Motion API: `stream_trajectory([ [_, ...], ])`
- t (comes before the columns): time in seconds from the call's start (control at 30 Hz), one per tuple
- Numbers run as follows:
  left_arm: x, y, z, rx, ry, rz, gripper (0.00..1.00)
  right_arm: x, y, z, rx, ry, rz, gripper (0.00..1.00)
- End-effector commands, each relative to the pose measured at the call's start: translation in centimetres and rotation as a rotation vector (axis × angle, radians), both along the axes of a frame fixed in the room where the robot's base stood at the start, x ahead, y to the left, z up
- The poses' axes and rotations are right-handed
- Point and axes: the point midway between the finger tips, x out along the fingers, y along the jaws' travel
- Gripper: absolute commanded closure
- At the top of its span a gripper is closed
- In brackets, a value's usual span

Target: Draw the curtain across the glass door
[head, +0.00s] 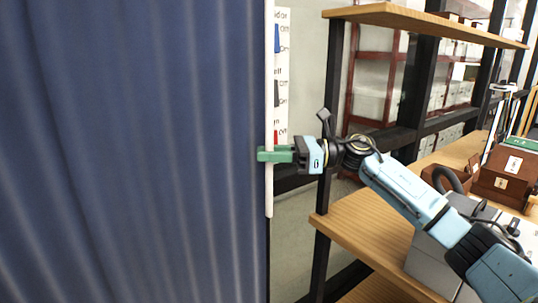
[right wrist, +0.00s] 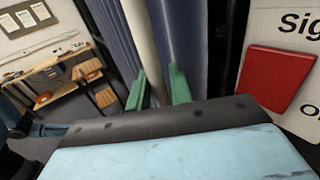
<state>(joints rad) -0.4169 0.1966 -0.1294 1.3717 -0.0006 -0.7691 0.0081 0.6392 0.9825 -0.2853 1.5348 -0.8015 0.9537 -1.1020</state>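The blue curtain (head: 130,150) hangs in folds over the left half of the head view. A white rod (head: 269,60) hangs upright along its right edge. My right gripper (head: 271,154) reaches in from the right, its green fingers around the rod's lower part. My left gripper is not in view. I cannot make out the glass door for certain.
A sign with switch pictures (head: 282,75) is on the wall just right of the rod. A wooden shelf unit (head: 375,225) with black posts stands at right, close under my right arm. It holds a grey box (head: 432,262) and brown boxes (head: 508,172).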

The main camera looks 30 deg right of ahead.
Motion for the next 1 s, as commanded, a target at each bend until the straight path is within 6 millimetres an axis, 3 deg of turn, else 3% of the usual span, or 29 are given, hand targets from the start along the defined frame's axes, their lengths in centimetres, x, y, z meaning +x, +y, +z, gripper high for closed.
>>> stream_trajectory([
  [0.1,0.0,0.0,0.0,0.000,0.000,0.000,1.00,0.0,0.0,0.0,-0.001,-0.001,0.000,0.65],
  [0.47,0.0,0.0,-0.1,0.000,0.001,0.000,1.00,-0.3,-0.5,-0.1,-0.001,0.001,0.001,0.65],
  [1.0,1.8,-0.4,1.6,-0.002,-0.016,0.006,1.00,-5.7,-9.7,-0.1,-0.002,0.002,-0.001,0.65],
])
